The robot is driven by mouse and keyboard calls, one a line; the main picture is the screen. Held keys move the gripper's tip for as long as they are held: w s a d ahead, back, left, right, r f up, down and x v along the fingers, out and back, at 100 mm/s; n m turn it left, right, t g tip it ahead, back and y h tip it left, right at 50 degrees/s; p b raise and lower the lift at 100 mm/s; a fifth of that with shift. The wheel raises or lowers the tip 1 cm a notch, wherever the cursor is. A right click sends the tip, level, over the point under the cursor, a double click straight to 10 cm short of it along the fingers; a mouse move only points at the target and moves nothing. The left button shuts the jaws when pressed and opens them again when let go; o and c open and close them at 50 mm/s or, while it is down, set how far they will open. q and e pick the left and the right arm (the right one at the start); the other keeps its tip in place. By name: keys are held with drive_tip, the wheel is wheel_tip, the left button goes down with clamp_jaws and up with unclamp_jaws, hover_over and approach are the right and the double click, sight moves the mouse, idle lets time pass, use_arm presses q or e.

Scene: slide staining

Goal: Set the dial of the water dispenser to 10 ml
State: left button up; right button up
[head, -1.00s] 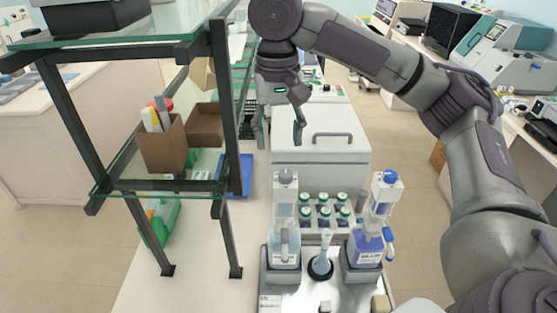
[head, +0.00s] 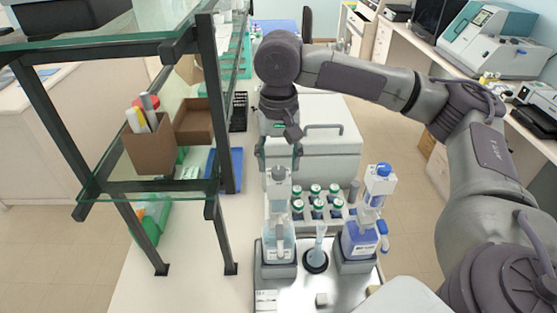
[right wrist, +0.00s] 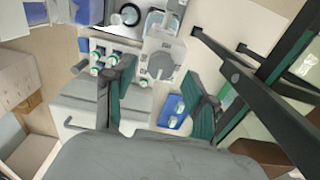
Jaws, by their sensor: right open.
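Two bottle-top dispensers stand upright on a silver tray (head: 318,301). The left one, with pale liquid, looks like the water dispenser (head: 279,236); its label is too small to read. The other is a blue dispenser (head: 360,238). My right gripper (head: 280,160) is open, pointing down just above the water dispenser's top. In the right wrist view, the white dispenser top with its grey round dial (right wrist: 160,66) shows between and beyond the open fingertips (right wrist: 161,72). I cannot tell whether a finger touches it. The dial setting is unreadable. My left gripper is out of view.
A small flask (head: 317,256) stands between the dispensers. A rack of green-capped bottles (head: 333,213) and a white box with a handle (head: 330,165) are behind. A glass shelf with a black frame (head: 214,150) stands close on the left.

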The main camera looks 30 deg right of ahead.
drive_tip(key=shift+s+f, duration=0.1)
drive_tip(key=shift+f, duration=0.65)
drive_tip(key=shift+a, duration=0.1)
clamp_jaws()
